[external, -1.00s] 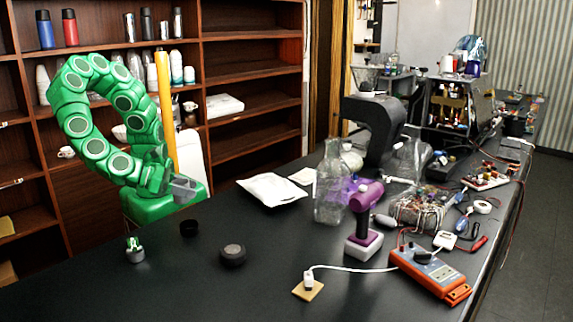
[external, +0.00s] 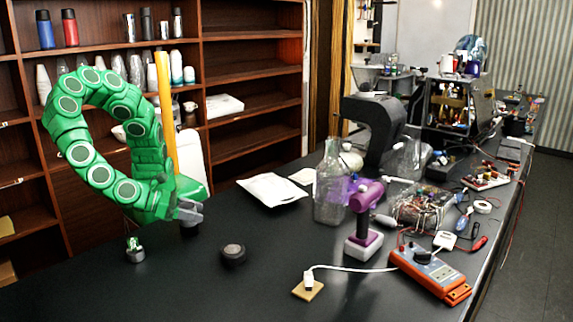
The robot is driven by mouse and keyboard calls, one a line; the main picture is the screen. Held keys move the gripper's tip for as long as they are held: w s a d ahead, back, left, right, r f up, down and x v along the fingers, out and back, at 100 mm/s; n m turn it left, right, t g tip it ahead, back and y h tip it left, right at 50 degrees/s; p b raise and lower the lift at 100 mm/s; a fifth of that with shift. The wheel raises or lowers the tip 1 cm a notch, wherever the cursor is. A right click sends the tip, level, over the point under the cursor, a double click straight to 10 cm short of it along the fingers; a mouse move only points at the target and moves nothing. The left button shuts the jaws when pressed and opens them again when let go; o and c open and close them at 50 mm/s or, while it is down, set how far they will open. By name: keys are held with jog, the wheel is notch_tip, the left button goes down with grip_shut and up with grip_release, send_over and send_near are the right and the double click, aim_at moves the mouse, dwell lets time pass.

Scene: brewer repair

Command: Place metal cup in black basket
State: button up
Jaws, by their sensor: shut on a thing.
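My gripper (external: 190,212), grey at the end of my green arm, is low over the table at the left. It is shut on a small grey thing that blends with the fingers; it looks like the metal cup, but its outline is hard to make out. The black basket (external: 189,230), a small dark round ring on the black table, is directly below the fingers and partly hidden by them. I cannot tell whether the held thing is inside the basket or just above it.
A small metallic container (external: 135,251) with something green and white in it stands left of the gripper. A dark round puck-like thing (external: 233,255) lies to the right. The front table is mostly clear.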

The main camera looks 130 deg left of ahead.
jog(key=shift+f, duration=0.2)
jog(key=o, duration=1.1)
jog(key=shift+c, duration=0.2)
